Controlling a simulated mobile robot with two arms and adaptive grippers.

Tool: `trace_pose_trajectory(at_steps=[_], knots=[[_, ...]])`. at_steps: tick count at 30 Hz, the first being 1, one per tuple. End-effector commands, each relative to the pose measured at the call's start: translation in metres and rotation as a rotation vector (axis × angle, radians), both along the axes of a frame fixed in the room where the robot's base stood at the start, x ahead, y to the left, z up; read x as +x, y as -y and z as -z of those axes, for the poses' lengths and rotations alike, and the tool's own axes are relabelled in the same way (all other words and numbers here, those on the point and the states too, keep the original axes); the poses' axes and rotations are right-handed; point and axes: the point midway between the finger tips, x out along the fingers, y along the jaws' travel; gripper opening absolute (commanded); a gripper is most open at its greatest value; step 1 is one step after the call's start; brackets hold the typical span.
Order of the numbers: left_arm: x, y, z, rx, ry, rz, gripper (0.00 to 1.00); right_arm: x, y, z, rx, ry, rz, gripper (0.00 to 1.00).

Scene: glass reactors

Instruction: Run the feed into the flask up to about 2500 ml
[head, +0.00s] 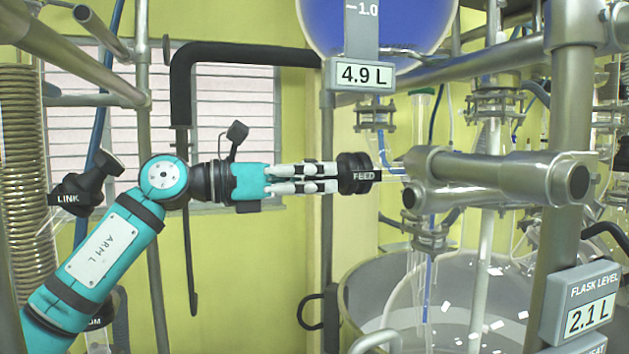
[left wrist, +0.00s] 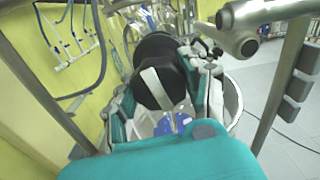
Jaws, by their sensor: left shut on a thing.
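The black FEED knob (head: 360,174) sits on a horizontal stem under the feed vessel. My left gripper (head: 337,178) comes in from the left and is shut on it. In the left wrist view the knob (left wrist: 160,78) shows a white stripe between the fingers. The feed vessel (head: 420,25) holds blue liquid, and its display (head: 364,74) reads 4.9 L. The clear glass flask (head: 405,295) is at the lower right, with a narrow blue streak above it; I cannot tell whether it is flowing. The flask level display (head: 580,317) reads 2.1 L. My right gripper is not in view.
A LINK knob (head: 85,190) is at the left, beside a coiled metal hose (head: 20,150). A thick metal clamp (head: 490,178) and post stand right of the FEED knob. A metal bath (head: 365,275) surrounds the flask.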

Motion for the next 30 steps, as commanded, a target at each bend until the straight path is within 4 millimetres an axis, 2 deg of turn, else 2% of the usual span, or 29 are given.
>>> trace_pose_trajectory(at_steps=[15, 30], knots=[[0.0016, 0.0004, 0.0039, 0.123, 0.351, 0.003, 0.13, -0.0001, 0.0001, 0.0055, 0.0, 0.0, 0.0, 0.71], [0.002, 0.0004, 0.004, 0.152, 0.438, 0.003, 0.13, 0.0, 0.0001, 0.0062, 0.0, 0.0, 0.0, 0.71]])
